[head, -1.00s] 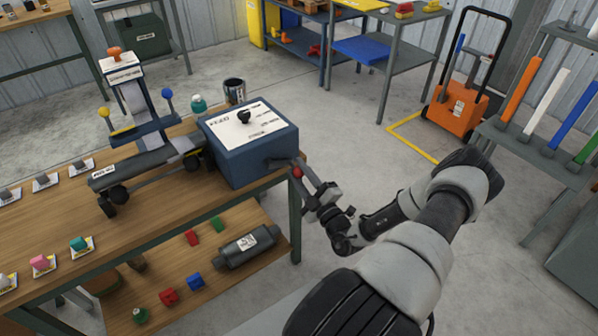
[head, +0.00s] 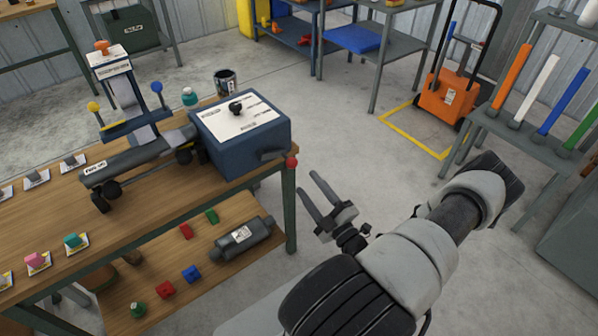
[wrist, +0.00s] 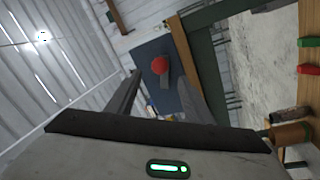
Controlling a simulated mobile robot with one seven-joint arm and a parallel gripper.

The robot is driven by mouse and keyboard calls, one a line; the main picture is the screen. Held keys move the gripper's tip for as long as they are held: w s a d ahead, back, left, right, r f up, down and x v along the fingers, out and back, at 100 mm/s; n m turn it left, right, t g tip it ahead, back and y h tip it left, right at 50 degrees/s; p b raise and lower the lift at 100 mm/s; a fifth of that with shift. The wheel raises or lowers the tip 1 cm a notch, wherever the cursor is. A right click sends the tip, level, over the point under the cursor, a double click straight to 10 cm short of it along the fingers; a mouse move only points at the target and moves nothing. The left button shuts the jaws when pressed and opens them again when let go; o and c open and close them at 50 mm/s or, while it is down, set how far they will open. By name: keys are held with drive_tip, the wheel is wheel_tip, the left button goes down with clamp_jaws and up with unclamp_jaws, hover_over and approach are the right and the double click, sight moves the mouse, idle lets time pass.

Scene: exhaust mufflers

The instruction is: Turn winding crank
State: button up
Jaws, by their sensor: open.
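The winding crank shows its red knob (head: 291,162) at the right side of the blue box (head: 235,160), near the table corner. In the wrist view the red knob (wrist: 160,65) sits in front of the blue box face, between the finger lines. My gripper (head: 312,184) is open and empty, its two fingers pointing toward the box. It is to the right of the knob and slightly lower in the head view, apart from it. The crank's arm is mostly hidden in the head view; a grey bar shows below the knob in the wrist view.
The wooden table (head: 150,200) carries the machine (head: 140,155) left of the box and several small blocks on cards. A lower shelf (head: 215,270) holds a grey muffler (head: 243,241) and coloured blocks. The floor right of the table is free up to the rack.

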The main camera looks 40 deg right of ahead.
drive_tip(key=s+f, duration=0.1)
drive_tip(key=s, duration=0.6)
drive_tip(key=shift+a+f, duration=0.15)
idle(1.4)
